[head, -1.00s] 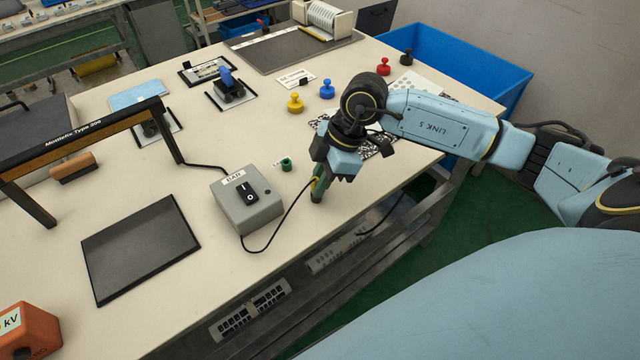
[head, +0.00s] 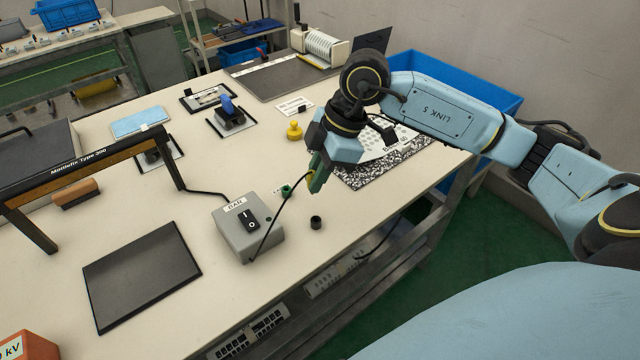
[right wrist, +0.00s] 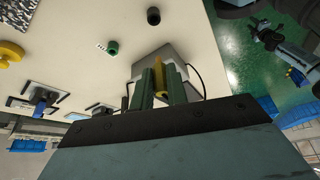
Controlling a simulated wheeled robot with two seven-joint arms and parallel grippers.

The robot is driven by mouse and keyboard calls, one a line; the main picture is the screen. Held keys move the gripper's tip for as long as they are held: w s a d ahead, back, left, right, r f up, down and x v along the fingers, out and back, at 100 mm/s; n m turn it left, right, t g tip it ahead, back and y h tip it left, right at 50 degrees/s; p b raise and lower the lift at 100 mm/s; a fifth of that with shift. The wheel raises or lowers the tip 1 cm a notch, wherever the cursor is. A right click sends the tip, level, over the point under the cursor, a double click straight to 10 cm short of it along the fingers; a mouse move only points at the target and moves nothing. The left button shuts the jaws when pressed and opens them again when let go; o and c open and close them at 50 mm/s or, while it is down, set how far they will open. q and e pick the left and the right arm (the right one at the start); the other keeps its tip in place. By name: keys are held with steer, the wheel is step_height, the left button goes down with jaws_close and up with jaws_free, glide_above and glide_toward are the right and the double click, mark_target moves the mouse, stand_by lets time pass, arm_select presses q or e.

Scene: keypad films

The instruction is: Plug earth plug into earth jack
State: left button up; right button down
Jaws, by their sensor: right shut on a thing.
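My right gripper (head: 317,182) has green fingers, shut on the yellow earth plug (right wrist: 160,76). A thin dark cable runs from the plug to the grey box. The plug is mostly hidden by the fingers in the head view. The green earth jack (head: 286,190) stands on the table just left of the fingers; it also shows in the right wrist view (right wrist: 112,47). The plug is apart from this jack and appears above the table. My left gripper is in neither view.
A black socket (head: 316,222) stands near the table's front edge. The grey switch box (head: 248,232) is left of it. A speckled mat (head: 365,178) lies to the right, a yellow knobbed piece (head: 294,131) behind. A dark plate (head: 142,272) lies at left.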

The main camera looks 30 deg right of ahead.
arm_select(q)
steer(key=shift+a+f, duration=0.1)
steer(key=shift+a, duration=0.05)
arm_select(e)
steer(key=shift+r, duration=0.1)
